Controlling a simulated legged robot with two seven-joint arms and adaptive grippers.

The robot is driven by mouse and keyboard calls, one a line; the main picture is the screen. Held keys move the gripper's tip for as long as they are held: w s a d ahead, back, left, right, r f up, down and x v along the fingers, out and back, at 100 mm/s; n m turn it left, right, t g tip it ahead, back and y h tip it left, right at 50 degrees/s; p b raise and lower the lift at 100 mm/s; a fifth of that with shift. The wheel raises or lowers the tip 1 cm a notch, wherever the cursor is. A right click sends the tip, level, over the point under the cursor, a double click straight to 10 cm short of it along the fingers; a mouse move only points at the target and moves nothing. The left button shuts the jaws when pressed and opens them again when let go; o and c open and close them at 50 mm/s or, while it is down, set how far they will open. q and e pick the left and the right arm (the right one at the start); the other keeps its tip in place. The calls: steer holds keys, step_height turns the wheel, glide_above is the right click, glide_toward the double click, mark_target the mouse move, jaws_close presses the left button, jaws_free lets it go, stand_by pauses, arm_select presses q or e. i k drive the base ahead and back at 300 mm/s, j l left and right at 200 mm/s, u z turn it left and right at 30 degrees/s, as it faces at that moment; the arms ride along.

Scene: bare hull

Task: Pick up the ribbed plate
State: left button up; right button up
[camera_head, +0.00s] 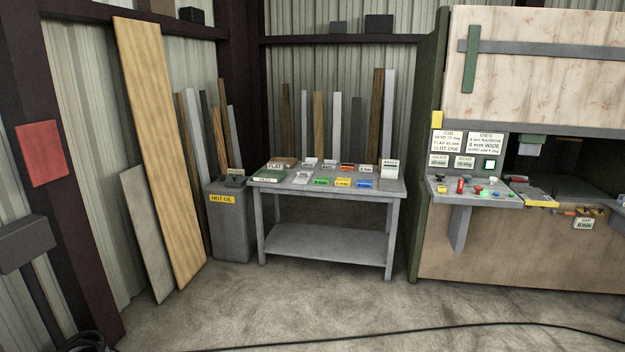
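A grey work table (330,243) with a lower shelf stands at the middle of the view, some distance away. Its top holds several small pieces and label cards, including a "FLAT" card (275,166) at the left and an "ANGLE" card (390,163) at the right. Neither of my grippers is in view.
A grey "HOT OIL" bin (230,232) stands left of the table. Tall boards (160,140) lean on the left wall. A large machine (520,240) with a control panel (475,190) stands at the right. A black cable (400,332) crosses the otherwise clear floor (290,300).

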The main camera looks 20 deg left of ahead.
mark_target(301, 176)
steer(key=i+u, duration=0.15)
steer(key=i, duration=1.35)
steer(key=i+z, duration=0.15)
steer(key=i, duration=0.4)
steer(key=i+j+z, duration=0.15)
steer(key=i, duration=0.35)
steer(key=i+j+z, duration=0.15)
steer(key=i, duration=0.4)
steer(key=i+j+z, duration=0.15)
steer(key=i, duration=0.35)
steer(key=i+j+z, duration=0.65)
steer(key=i+j, duration=0.2)
steer(key=u, duration=2.7)
steer(key=i+u, duration=0.2)
steer(key=i, duration=0.15)
